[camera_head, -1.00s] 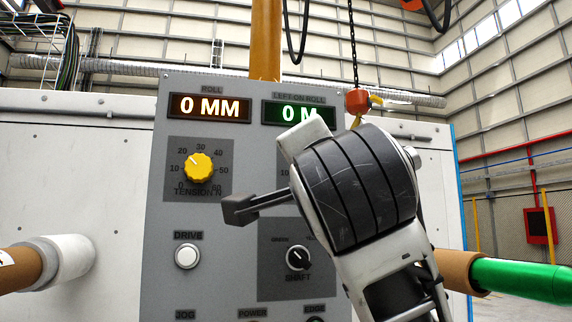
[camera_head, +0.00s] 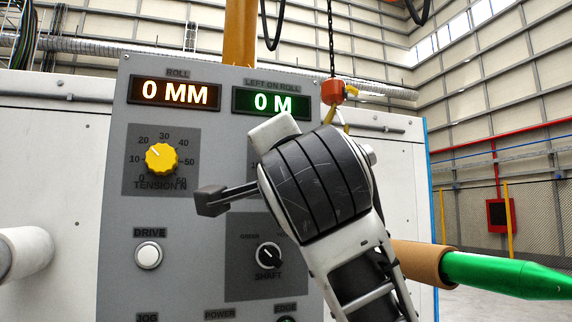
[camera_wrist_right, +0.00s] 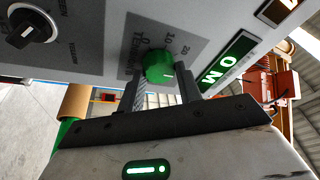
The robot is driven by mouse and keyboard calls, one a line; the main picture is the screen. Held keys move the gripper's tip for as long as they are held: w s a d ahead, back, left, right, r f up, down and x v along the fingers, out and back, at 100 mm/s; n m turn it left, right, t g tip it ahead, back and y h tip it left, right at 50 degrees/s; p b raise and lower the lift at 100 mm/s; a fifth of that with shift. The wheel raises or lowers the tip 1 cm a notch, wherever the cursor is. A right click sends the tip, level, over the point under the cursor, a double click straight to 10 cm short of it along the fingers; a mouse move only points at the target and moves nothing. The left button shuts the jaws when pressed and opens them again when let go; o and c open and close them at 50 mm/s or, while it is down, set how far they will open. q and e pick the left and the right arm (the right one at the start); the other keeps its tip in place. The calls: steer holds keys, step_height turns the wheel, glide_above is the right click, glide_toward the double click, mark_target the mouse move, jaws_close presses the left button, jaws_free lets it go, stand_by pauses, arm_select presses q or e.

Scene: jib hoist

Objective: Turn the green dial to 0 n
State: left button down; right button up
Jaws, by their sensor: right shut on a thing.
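The green dial (camera_wrist_right: 158,66) sits on the grey control panel, with the printed numbers 0, 10 and 20 beside it in the right wrist view. My right gripper (camera_wrist_right: 159,74) is shut on the green dial, one finger on each side. The dial's pale mark is small, and I cannot read which number it points to. In the head view, my right arm and wrist hide the green dial. My left gripper is not in view.
A yellow tension dial (camera_head: 162,158) is left of my right wrist. The roll display (camera_head: 175,92) reads 0 MM; the green display (camera_head: 272,104) reads 0 M. A drive button (camera_head: 148,255) and black shaft switch (camera_head: 268,255) are lower. A green-tipped bar (camera_head: 505,274) projects right.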

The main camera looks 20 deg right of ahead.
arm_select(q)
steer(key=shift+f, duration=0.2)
arm_select(e)
steer(key=shift+f, duration=0.1)
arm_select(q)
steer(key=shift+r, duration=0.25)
arm_select(e)
steer(key=n+g+y, duration=0.1)
steer(key=n+y, duration=0.2)
steer(key=n, duration=0.8)
steer(key=n+g+y, duration=0.1)
steer(key=n+y, duration=0.2)
steer(key=n, duration=0.8)
steer(key=n+y, duration=0.4)
steer(key=n, duration=0.7)
steer(key=shift+d+r+g, duration=0.35)
steer(key=shift+g, duration=0.05)
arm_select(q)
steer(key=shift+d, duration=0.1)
arm_select(e)
steer(key=shift+n, duration=0.3)
